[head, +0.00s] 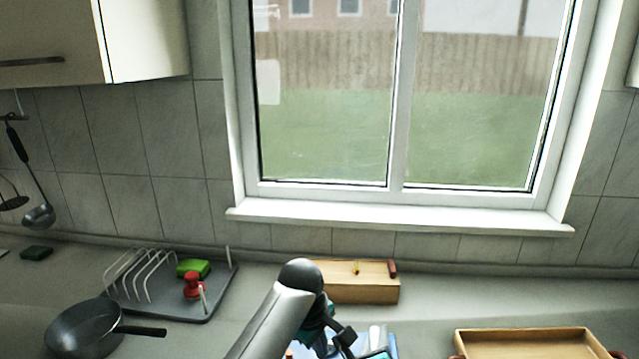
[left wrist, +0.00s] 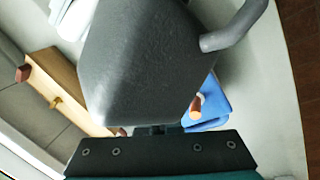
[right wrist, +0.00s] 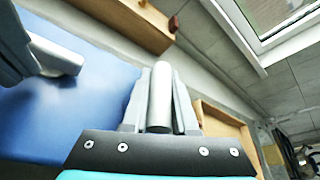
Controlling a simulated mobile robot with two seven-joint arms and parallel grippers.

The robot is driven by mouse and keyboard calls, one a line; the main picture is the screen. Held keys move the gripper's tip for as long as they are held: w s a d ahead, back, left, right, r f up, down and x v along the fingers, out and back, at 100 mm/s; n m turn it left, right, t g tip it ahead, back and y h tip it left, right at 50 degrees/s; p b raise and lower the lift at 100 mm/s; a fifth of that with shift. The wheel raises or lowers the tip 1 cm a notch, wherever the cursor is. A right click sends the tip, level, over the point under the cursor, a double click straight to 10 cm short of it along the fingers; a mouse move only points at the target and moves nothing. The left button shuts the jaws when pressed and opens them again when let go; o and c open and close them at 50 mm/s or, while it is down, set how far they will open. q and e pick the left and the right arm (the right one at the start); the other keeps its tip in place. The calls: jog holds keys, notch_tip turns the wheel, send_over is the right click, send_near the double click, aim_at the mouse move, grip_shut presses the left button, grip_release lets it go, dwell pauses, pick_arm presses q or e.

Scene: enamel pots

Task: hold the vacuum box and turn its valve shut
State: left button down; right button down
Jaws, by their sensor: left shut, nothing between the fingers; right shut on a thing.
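The blue vacuum box (right wrist: 95,100) fills the left of the right wrist view; a blue part (left wrist: 210,105) shows in the left wrist view. In the head view, my arm hides most of it. My right gripper (right wrist: 158,100) is shut on a light grey cylindrical part (right wrist: 160,85) at the box. My left gripper (head: 347,338) is shut and empty over the box; in its wrist view, a large dark grey shape hides its fingers. A small orange-brown piece (left wrist: 196,103) lies beside the blue part; I cannot tell whether it is the valve.
A wooden block (head: 350,290) with small pegs stands behind the box, by the wall. A wooden tray (head: 530,345) is at the right. A dish rack (head: 205,305) and a dark pan (head: 85,330) are at the left. Some counter between box and tray is clear.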

pick_arm(q)
jog(key=shift+s+d, duration=0.15)
jog(key=shift+d, duration=0.2)
dwell(0.3)
jog(key=shift+s, duration=0.1)
jog(key=shift+s+a, duration=0.1)
jog(key=shift+s, duration=0.15)
jog(key=w+v, duration=0.1)
jog(key=v, duration=0.4)
jog(key=shift+d+r, duration=0.35)
jog(key=shift+r, duration=0.2)
jog(key=shift+w+a+f, duration=0.25)
jog(key=shift+a+f, duration=0.2)
jog(key=shift+f, duration=0.55)
jog(key=shift+w+a+f, duration=0.25)
jog(key=shift+a+f, duration=0.25)
jog(key=shift+f, duration=0.5)
jog(key=shift+w+a+f, duration=0.3)
jog(key=shift+a+f, duration=0.15)
jog(key=shift+f, duration=0.6)
